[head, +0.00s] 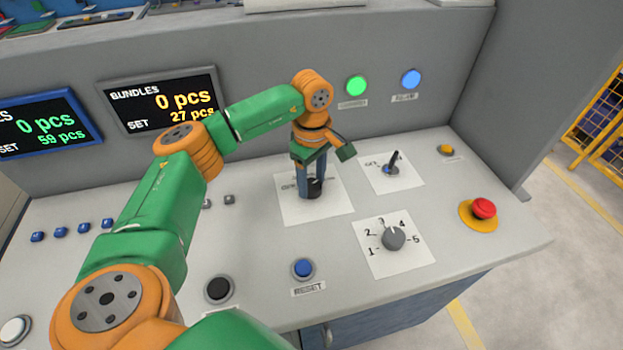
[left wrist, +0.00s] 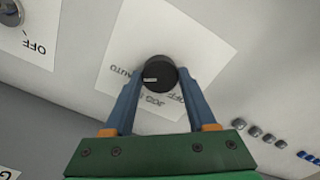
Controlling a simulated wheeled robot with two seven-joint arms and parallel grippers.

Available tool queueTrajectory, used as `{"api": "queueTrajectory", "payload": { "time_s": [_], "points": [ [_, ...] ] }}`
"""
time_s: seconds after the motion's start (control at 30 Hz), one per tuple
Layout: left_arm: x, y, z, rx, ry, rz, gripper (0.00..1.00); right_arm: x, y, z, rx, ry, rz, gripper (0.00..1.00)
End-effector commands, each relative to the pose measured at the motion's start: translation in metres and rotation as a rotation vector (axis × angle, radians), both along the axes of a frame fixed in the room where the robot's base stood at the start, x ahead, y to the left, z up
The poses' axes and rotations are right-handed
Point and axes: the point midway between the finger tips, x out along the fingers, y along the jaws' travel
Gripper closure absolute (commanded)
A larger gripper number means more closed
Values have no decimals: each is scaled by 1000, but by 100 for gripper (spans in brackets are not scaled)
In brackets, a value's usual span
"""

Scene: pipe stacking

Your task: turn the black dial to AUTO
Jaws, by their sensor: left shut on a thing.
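The black dial (head: 311,192) stands on a white label plate (head: 334,206) on the console top. My left gripper (head: 310,184) points down over it, shut on the dial, with a blue finger on each side. In the left wrist view the dial (left wrist: 160,70) sits between the fingertips. Its white pointer mark (left wrist: 150,79) lies on the left part of its face, toward the AUTO lettering (left wrist: 122,70). I cannot tell if it lines up exactly. JOG (left wrist: 154,102) and OFF lettering shows below the dial, partly covered by a finger. My right gripper is not in view.
A small switch (head: 392,167), a numbered grey knob (head: 394,237), a red emergency button (head: 484,208) and a blue RESET button (head: 303,268) surround the dial. The upright panel behind holds displays (head: 160,100), a green lamp (head: 356,85) and a blue lamp (head: 411,79).

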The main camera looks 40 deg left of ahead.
Motion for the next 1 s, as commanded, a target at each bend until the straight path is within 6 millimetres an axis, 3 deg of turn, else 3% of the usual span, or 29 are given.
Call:
{"api": "queueTrajectory", "payload": {
  "time_s": [0.6, 0.63, 0.7, 0.73, 1.0],
  "points": [
    [0, -1, -1, -1, 2, -40, 99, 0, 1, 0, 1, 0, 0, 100],
    [0, -1, -1, -1, 2, -40, 38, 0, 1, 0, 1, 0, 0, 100],
    [0, -1, -1, -1, 2, -39, 19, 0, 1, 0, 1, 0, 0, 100],
    [0, 0, -1, -1, 2, -39, 13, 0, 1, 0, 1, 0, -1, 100],
    [0, 0, 0, 0, 1, -37, 13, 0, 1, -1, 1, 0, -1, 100]
  ]
}}
